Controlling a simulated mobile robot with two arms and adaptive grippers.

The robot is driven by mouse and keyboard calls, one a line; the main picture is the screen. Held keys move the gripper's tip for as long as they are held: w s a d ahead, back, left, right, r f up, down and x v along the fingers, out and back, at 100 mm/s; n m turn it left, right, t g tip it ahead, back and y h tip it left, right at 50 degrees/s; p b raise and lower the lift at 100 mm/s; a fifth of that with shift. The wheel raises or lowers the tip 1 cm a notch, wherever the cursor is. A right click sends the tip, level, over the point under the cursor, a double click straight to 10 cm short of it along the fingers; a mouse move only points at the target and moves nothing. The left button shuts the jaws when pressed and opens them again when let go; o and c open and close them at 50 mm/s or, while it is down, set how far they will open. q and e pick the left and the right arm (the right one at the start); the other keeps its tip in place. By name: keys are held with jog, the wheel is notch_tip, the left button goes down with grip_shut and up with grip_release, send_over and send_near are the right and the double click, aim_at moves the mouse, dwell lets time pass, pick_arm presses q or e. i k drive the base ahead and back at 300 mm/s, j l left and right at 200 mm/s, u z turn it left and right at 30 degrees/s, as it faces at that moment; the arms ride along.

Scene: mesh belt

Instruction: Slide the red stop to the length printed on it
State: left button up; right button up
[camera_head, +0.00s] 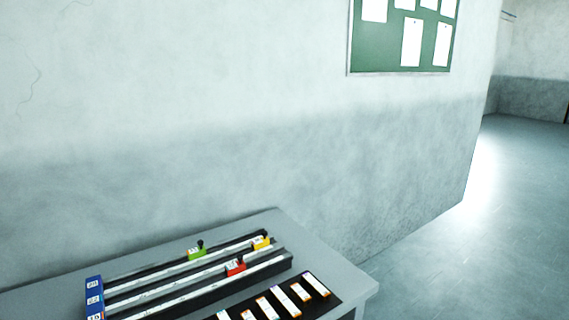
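The red stop (236,267) sits on the front rail of a rail rig on the grey table, toward the rail's right part. It has a dark knob and a small white label whose print is too small to read. A green stop (196,253) with a dark knob sits on the back rail. A yellow stop (262,243) sits on the middle rail near its right end. White scale strips (190,281) run along the rails. A blue end block (94,298) with white number labels stands at the left end. Neither of my grippers shows.
The grey table (318,255) has its right edge and corner in view. A black mat (325,305) with several white strips lies in front of the rails. A wall stands behind, with a green board (385,50). Open floor (470,260) lies to the right.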

aim_at(234, 268)
jog(key=i+j, duration=0.3)
jog(key=i+j+u, duration=0.15)
jog(key=i, duration=0.35)
jog(key=k+j+u, duration=0.15)
jog(key=k, duration=0.2)
jog(key=k+j+u, duration=0.15)
jog(key=k+j, duration=0.1)
jog(key=k, duration=0.1)
